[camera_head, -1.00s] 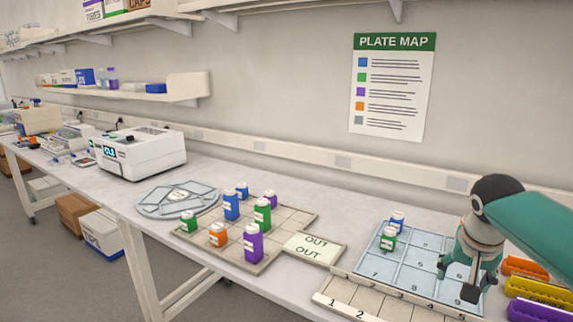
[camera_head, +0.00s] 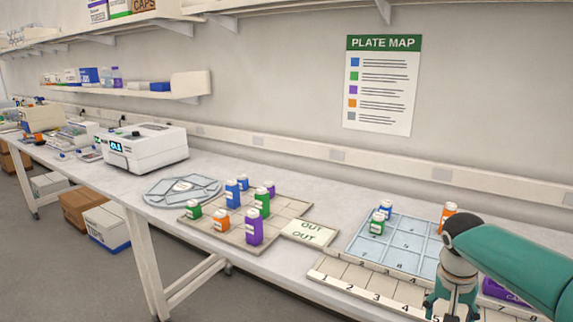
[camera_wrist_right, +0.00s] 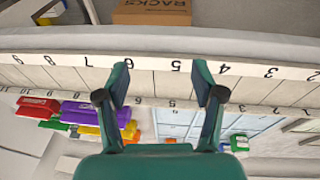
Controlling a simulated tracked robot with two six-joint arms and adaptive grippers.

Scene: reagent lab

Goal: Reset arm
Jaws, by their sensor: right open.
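My right gripper (camera_head: 452,308) is low at the right, over the numbered strip (camera_head: 352,281) at the bench's front edge. It is open and empty; in the right wrist view the two fingers (camera_wrist_right: 162,78) stand apart, near the strip's number 5. My left gripper is not in view. A light-blue numbered tray (camera_head: 398,258) lies behind the strip. A blue-labelled bottle (camera_head: 385,208), a green-labelled bottle (camera_head: 377,225) and an orange bottle (camera_head: 448,214) stand at the tray, the orange one at its far right. My arm hides part of the tray's right side.
A beige grid board (camera_head: 187,221) with several coloured bottles and an OUT card (camera_head: 309,233) lie left of the tray. A round grey rack (camera_head: 160,193) and a white machine (camera_head: 145,150) stand further left. A purple rack (camera_head: 500,290) is partly hidden behind my arm.

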